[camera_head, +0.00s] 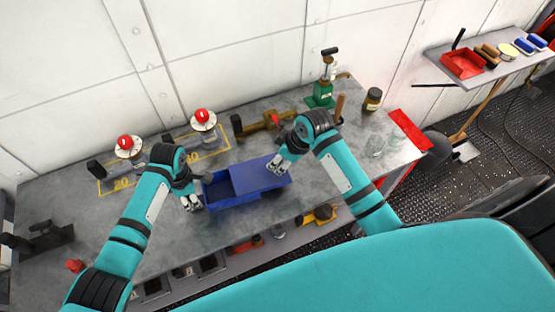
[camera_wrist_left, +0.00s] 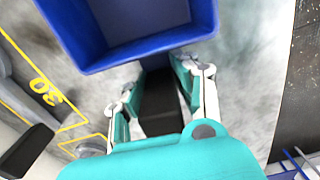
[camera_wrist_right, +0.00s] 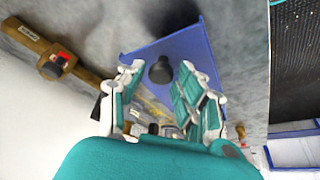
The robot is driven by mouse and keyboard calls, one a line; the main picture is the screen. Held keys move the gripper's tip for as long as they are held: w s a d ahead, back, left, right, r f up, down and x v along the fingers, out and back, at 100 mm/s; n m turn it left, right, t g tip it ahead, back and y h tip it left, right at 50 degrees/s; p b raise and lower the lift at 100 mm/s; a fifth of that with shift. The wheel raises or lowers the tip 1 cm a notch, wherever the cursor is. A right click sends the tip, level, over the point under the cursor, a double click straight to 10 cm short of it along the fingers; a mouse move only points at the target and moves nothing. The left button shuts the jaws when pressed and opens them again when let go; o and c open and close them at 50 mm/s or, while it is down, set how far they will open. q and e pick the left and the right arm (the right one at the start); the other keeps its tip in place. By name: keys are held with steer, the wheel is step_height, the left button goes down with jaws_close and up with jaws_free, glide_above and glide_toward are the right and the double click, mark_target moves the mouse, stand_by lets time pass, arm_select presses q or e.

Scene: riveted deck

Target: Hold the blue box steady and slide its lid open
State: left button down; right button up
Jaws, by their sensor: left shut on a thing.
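The blue box (camera_head: 236,202) stands on the grey workbench. Its flat blue lid (camera_head: 255,180) is shifted to the right, so the left part of the box is open and looks empty. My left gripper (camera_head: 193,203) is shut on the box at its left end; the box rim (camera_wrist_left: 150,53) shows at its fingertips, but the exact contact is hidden. My right gripper (camera_head: 275,167) is over the lid. In the right wrist view, a dark round knob (camera_wrist_right: 160,70) on the lid (camera_wrist_right: 195,45) sits between its fingertips, with gaps at both sides, so it looks open around the knob.
Behind stand two red-topped gauges (camera_head: 204,118), a brass valve piece (camera_head: 265,123), a green jack (camera_head: 321,92) and a dark jar (camera_head: 372,99). A black clamp (camera_head: 40,237) is at far left.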

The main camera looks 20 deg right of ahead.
arm_select(q)
steer(key=shift+a+f, duration=0.1)
arm_select(e)
steer(key=shift+o, duration=1)
steer(key=v, duration=1.2)
steer(key=shift+s, duration=0.1)
arm_select(q)
steer(key=c, duration=0.9)
jaws_free()
